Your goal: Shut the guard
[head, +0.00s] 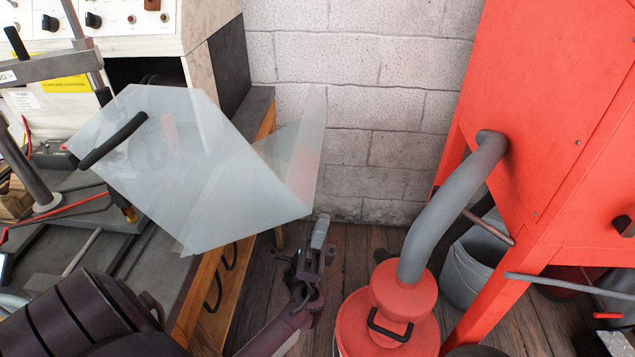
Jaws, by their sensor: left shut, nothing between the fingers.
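The guard (215,190) is a clear, folded plastic shield with a black bar handle (114,141) on its left face. It stands tilted at the right end of the workbench, and its panels reach out past the bench's edge. I cannot tell from this view how it is hinged. My left gripper (320,233) is shut and empty. It is in front of the guard, just below and right of its lowest right corner, over the floor and apart from the handle. My right gripper is not in view.
The workbench (196,296) holds a press-like frame and tools on the left, below a control panel (120,18). A red vacuum (385,310) with a grey hose, a grey bucket (466,268) and a red cabinet (545,110) stand right. Some wooden floor between is clear.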

